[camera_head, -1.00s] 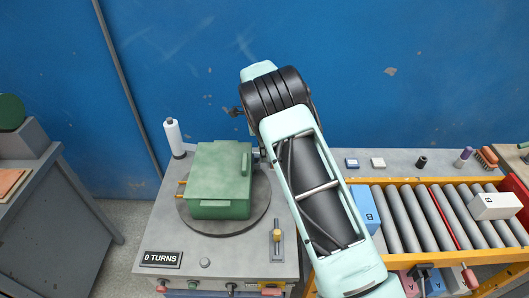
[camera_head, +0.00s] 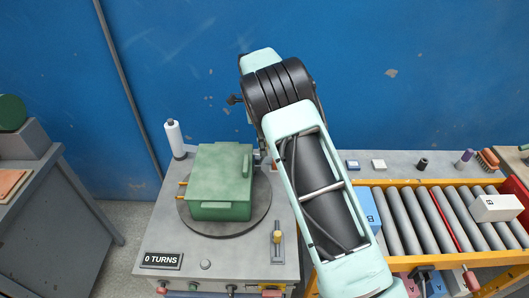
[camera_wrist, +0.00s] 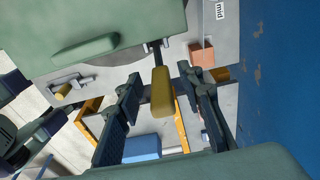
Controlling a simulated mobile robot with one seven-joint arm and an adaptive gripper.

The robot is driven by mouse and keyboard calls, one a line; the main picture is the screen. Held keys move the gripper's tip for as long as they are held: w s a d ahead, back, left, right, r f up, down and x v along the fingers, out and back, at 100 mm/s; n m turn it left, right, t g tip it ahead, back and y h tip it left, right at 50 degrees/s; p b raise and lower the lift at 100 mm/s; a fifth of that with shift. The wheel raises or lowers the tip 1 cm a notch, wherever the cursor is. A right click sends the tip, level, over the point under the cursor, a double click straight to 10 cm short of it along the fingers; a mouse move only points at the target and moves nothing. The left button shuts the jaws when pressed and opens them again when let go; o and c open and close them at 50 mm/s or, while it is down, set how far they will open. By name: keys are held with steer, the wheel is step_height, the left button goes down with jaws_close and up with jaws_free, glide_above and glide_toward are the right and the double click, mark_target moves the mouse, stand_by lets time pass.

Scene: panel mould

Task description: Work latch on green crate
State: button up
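The green crate (camera_head: 220,182) sits on a dark round turntable (camera_head: 232,233) on the grey bench. Gaps show between the fingers and the handle. In the head view my gripper is hidden behind my arm.
A white bottle (camera_head: 174,139) stands at the bench's back left. A "0 TURNS" sign (camera_head: 161,260) and a small lever (camera_head: 277,240) are at the front. A roller conveyor (camera_head: 420,215) with a yellow frame lies to the right. The blue wall (camera_head: 400,70) is close behind.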

step_height(320, 180, up, 7)
steer(key=shift+a, duration=0.35)
steer(key=shift+f, duration=0.1)
stand_by(0.3)
